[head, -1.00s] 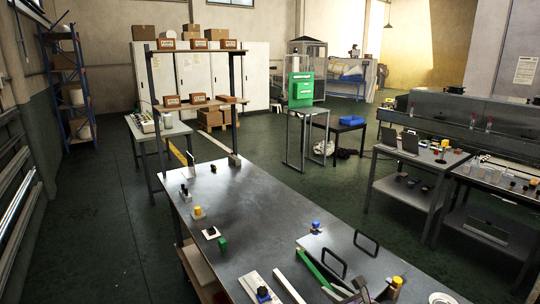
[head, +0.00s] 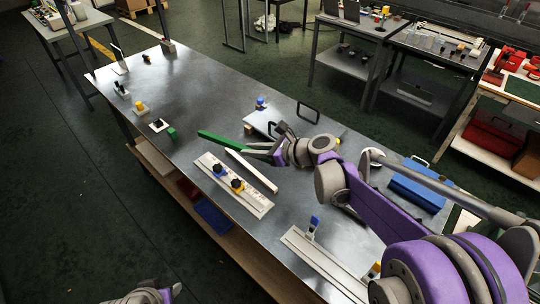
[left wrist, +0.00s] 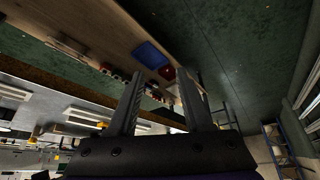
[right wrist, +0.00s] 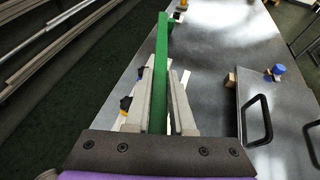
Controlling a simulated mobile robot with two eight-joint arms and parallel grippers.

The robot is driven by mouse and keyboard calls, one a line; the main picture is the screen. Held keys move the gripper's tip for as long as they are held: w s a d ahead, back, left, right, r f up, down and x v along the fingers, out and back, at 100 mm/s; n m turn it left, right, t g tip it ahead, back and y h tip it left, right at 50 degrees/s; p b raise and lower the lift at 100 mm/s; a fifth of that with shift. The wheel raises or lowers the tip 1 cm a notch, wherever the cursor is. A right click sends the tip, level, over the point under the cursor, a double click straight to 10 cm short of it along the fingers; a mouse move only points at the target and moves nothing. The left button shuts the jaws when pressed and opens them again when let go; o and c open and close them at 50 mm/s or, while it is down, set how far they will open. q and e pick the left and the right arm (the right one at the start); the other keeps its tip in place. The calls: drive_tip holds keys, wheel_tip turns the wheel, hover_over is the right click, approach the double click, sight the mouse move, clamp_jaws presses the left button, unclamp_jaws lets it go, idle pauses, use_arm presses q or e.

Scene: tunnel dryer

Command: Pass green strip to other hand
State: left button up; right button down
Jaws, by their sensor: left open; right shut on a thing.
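The green strip (head: 222,142) is a long thin bar, held above the metal table in the head view. My right gripper (head: 262,150) is shut on the strip near one end, and the rest sticks out to the left. In the right wrist view the strip (right wrist: 161,75) runs between the two fingers (right wrist: 165,95) and points away from the gripper. My left gripper (left wrist: 165,100) is open and empty in the left wrist view, apart from the strip. In the head view only a part of my left arm shows at the bottom left edge.
The metal table (head: 120,85) carries a white rail with blue and yellow knobs (head: 235,186), a white strip (head: 250,170), a small green block (head: 171,132) and a plate with black handles (right wrist: 279,120). A blue case (head: 417,192) lies at the right.

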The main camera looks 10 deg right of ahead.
use_arm(q)
drive_tip(key=shift+o, duration=0.8)
drive_tip(key=shift+w+r, duration=0.1)
wheel_tip(320, 180, up, 22)
drive_tip(key=r+n+g+y, duration=0.1)
drive_tip(key=n+y, duration=0.2)
drive_tip(key=n, duration=0.8)
hover_over(227, 140)
drive_tip(key=s+d, duration=0.3)
drive_tip(key=s, duration=0.4)
drive_tip(key=x, duration=1.2)
drive_tip(key=shift+s+f, duration=0.1)
drive_tip(key=shift+f, duration=0.2)
use_arm(e)
drive_tip(key=a+r+n+g, duration=0.1)
drive_tip(key=a+r+n+y, duration=0.1)
drive_tip(key=shift+w+a+g, duration=0.3)
drive_tip(key=shift+a+g, duration=0.05)
drive_tip(key=shift+g, duration=0.05)
use_arm(q)
drive_tip(key=shift+c, duration=0.2)
clamp_jaws()
use_arm(e)
drive_tip(key=shift+s+a, duration=0.1)
